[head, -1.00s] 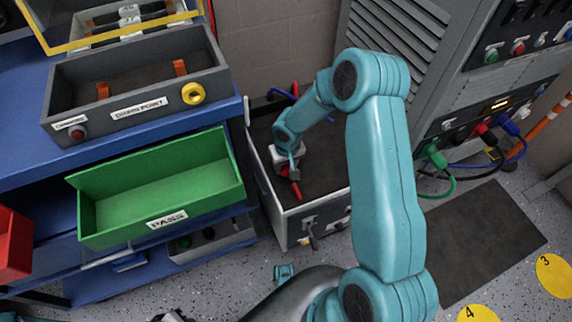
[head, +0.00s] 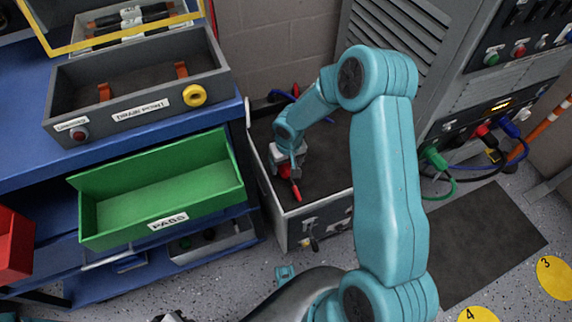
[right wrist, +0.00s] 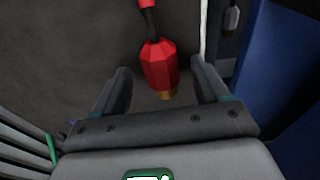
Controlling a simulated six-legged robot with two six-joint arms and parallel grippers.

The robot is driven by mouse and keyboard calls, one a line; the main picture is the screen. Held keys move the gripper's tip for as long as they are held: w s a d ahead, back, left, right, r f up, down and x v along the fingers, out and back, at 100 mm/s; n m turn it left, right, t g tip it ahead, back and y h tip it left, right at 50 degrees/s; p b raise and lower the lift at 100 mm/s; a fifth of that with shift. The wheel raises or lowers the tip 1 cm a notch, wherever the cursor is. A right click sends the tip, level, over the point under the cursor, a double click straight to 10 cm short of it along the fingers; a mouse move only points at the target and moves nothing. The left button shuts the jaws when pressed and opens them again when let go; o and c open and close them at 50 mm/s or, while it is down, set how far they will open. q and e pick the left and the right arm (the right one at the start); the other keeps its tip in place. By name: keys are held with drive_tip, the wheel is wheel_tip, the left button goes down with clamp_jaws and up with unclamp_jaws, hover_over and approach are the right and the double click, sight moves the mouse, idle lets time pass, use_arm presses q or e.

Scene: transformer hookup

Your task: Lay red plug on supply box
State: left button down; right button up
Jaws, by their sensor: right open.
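The red plug (right wrist: 159,66) lies on the dark top of the supply box, between and just ahead of the open fingers of my right gripper (right wrist: 160,92) in the right wrist view. Its brass-coloured tip points toward the gripper's palm, and a dark cable leads away from its far end. In the head view the red plug (head: 296,189) shows at my right gripper (head: 292,174), over the supply box (head: 329,184). The fingers appear clear of the plug on both sides. My left gripper is not clearly in view.
A grey cabinet (head: 500,92) with green, red, black and blue plugs stands at right. A dark mat (head: 480,240) lies on the floor.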

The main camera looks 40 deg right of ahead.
wheel_tip(320, 180, up, 14)
drive_tip(key=s+p, duration=0.1)
drive_tip(key=p, duration=0.2)
drive_tip(key=shift+s+a, duration=0.25)
drive_tip(key=shift+s, duration=0.1)
